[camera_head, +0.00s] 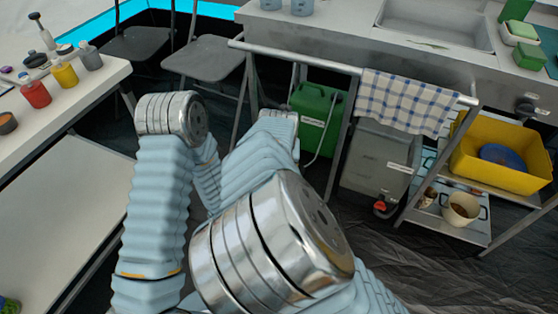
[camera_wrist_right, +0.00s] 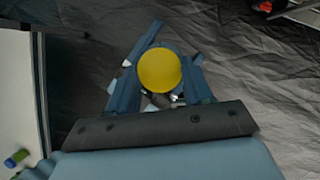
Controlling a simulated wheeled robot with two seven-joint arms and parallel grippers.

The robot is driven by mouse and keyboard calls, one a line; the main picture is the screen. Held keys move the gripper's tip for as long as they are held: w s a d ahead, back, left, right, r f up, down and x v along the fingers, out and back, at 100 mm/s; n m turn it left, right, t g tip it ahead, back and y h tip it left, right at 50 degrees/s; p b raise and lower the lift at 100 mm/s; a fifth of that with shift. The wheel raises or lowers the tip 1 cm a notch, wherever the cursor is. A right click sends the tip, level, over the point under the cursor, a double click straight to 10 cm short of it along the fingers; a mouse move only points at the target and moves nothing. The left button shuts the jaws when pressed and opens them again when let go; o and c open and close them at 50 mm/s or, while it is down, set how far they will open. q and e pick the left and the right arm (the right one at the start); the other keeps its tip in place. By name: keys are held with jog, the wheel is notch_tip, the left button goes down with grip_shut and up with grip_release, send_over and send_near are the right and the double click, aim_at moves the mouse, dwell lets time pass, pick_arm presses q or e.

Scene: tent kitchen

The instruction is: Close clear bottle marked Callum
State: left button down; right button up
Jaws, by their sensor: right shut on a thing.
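My right gripper (camera_wrist_right: 160,75) is shut on a round yellow thing (camera_wrist_right: 159,70) in the right wrist view. It looks like a cap or the top of a container, seen end-on; what lies below it is hidden. Dark floor is behind it. No bottle with a readable Callum mark shows. Neither gripper shows in the head view, where my bent arms fill the middle. My left gripper is not in view.
A counter with a sink (camera_head: 440,20), a towel rail and a yellow crate (camera_head: 480,158) is on the right. Crumpled dark floor lies lower right.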

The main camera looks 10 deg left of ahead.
jog(key=o, duration=1)
jog(key=shift+r, duration=0.1)
jog(key=shift+r, duration=2.15)
jog(key=shift+c, duration=0.4)
